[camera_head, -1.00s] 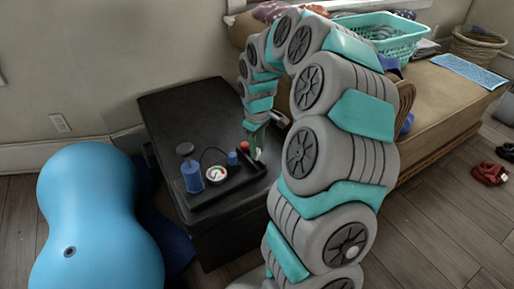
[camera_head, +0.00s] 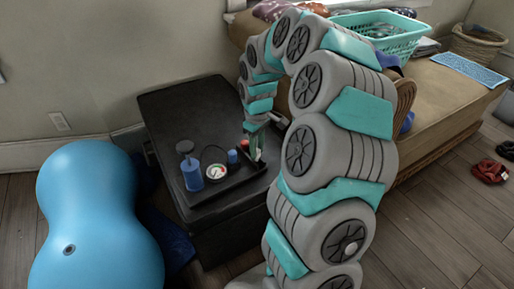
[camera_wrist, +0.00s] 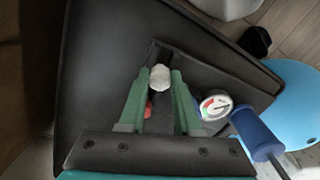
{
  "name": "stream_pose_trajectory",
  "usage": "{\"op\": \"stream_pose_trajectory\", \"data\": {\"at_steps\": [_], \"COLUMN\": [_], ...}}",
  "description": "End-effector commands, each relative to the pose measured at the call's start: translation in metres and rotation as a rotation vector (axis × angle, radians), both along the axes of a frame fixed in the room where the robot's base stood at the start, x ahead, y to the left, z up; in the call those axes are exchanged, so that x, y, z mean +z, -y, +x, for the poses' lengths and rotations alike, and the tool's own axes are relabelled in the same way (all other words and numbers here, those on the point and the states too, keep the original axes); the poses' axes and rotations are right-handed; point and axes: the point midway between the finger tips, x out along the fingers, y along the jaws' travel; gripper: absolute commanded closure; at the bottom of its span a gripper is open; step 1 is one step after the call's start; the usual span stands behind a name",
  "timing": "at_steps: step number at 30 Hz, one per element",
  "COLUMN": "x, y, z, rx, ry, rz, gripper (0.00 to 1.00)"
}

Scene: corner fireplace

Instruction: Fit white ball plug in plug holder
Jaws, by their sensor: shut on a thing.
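The white ball plug (camera_wrist: 159,77) is a small pale rounded piece between the fingertips of my gripper (camera_wrist: 158,80). My gripper is shut on it, over the far end of a black tray (camera_wrist: 195,53) in the wrist view. In the head view my gripper (camera_head: 256,152) is at the right end of this tray (camera_head: 222,187), which lies on a black chest. I cannot make out the plug holder itself; the fingers hide part of the tray. I cannot tell whether the plug touches the tray.
The tray carries a blue pump (camera_head: 192,177), a round gauge (camera_head: 216,172), a small blue cylinder (camera_head: 232,157) and a red piece (camera_head: 244,144). A blue exercise ball (camera_head: 95,215) stands left of the chest (camera_head: 190,110). The chest top behind the tray is clear.

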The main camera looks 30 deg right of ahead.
Motion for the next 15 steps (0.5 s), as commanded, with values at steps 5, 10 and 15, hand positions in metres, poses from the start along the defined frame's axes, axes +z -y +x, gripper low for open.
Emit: {"op": "stream_pose_trajectory", "data": {"at_steps": [5,10,15], "x": [-0.0028,-0.005,-0.0073], "y": [0.0,0.0,0.0001], "z": [-0.0001,-0.0001,-0.0001], "rx": [0.0,0.0,0.0], "ry": [0.0,0.0,0.0], "rz": [0.0,0.0,0.0], "gripper": [1.0,1.0,1.0]}}
